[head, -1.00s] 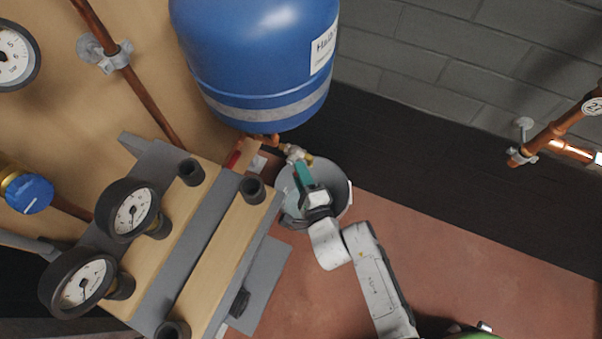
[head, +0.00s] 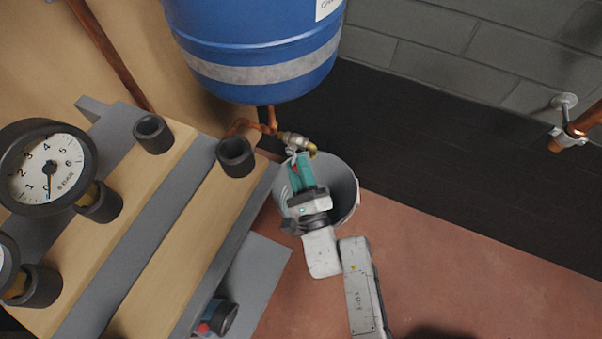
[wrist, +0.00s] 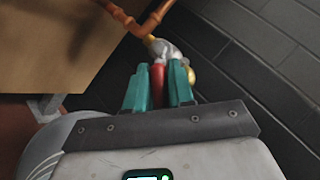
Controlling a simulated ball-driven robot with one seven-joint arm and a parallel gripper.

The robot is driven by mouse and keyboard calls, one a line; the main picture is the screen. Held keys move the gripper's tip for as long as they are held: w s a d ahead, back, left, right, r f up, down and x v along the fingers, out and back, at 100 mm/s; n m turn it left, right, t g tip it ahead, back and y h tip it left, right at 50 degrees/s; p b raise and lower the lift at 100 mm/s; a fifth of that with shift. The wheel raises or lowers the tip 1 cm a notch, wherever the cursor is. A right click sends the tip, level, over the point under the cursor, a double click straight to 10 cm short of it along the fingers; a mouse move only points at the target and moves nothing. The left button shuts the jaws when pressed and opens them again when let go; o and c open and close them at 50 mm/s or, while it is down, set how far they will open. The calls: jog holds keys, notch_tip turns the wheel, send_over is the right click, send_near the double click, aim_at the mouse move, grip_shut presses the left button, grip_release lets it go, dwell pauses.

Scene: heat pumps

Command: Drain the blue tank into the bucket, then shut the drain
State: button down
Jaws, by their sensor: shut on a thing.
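The blue tank (head: 258,50) hangs at the top of the head view with a pale band round its lower part. A copper pipe (head: 268,122) runs below it to a drain valve (head: 296,141) with a brass outlet. The valve also shows in the wrist view (wrist: 166,50), with a red handle (wrist: 157,82). My gripper (head: 299,162) has teal fingers, also seen in the wrist view (wrist: 158,80), and they are shut on the red handle. The grey bucket (head: 343,190) stands on the floor beneath the valve, partly hidden by my gripper. I cannot see water flowing.
A wood-and-grey unit (head: 190,210) with black pipe stubs and a pressure gauge (head: 48,168) fills the lower left. A copper pipe (head: 575,135) sits on the right wall. Red floor (head: 450,260) is clear at the right.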

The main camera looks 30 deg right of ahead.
jog(key=shift+w+a+f+m+t+h, duration=0.1)
jog(key=shift+w+a+f+m+h, duration=0.2)
jog(key=shift+m+h, duration=1.55)
jog(key=shift+w+a+f+m+t+h, duration=0.15)
jog(key=shift+w+m+h, duration=0.3)
jog(key=shift+m+h, duration=1.4)
jog(key=shift+w+a+f+m+t+h, duration=0.1)
jog(key=shift+w+a+f+m+h, duration=0.25)
jog(key=shift+m+h, duration=1.5)
jog(key=shift+a+m+g, duration=0.1)
jog(key=shift+m+g, duration=0.35)
jog(key=shift+m, duration=1)
jog(key=c, duration=1.1)
grip_release()
jog(key=shift+n+t+y, duration=0.4)
jog(key=shift+n+y, duration=0.3)
jog(key=shift+y, duration=0.05)
